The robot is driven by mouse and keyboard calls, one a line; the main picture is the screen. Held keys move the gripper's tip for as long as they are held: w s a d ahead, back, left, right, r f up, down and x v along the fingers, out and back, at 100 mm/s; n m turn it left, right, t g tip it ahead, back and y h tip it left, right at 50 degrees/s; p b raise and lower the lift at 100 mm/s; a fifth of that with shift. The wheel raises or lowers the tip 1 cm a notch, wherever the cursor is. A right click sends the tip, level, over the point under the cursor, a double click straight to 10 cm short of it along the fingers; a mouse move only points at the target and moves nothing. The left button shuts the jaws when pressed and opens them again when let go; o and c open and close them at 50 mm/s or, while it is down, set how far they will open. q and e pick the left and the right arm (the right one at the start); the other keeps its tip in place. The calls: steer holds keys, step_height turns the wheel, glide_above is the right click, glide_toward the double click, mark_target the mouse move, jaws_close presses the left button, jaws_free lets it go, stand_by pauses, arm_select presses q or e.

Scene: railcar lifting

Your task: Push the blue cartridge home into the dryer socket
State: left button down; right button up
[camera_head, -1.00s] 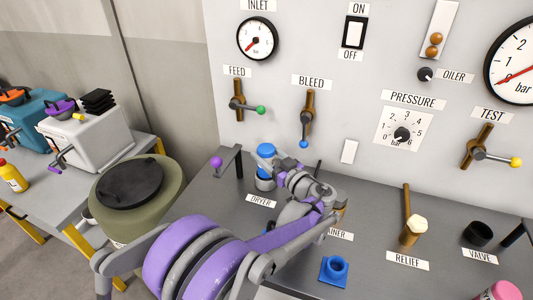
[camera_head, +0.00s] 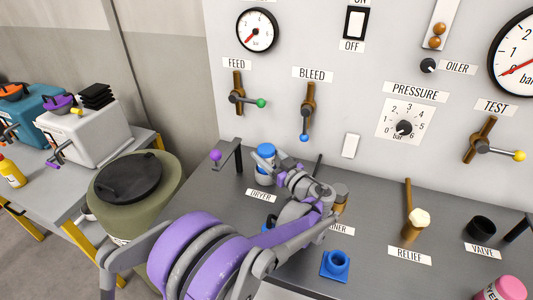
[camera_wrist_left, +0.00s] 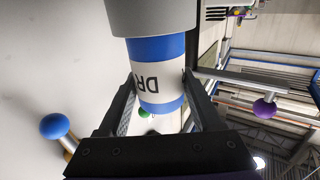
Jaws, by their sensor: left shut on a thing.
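The blue cartridge (camera_head: 265,151), with blue bands and a white label, stands upright at the grey dryer socket (camera_head: 264,181) behind the DRYER label. My left gripper (camera_head: 281,168) reaches it from the right and is shut on it. In the left wrist view the picture is inverted: the cartridge (camera_wrist_left: 158,75) sits between the two fingers of my left gripper (camera_wrist_left: 160,88), its far end entering the grey socket (camera_wrist_left: 152,17). The white label and both blue bands remain visible outside the socket. My right gripper is not in view.
A lever with a purple knob (camera_head: 215,155) stands left of the socket. The BLEED handle (camera_head: 304,136) hangs on the panel behind. A blue fitting (camera_head: 336,264) and the RELIEF post (camera_head: 414,223) stand to the right. An olive drum (camera_head: 168,188) is at the left.

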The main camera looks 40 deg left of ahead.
mark_target(266, 148)
arm_select(q)
steer(key=shift+f, duration=0.3)
steer(key=shift+r, duration=0.15)
steer(key=shift+r+p, duration=1.2)
steer(key=shift+r, duration=0.5)
stand_by(0.8)
steer(key=shift+f+b, duration=1.05)
steer(key=shift+f, duration=0.8)
jaws_free()
step_height(266, 148, up, 10)
steer(key=shift+r+p, duration=0.1)
steer(key=shift+p, duration=0.5)
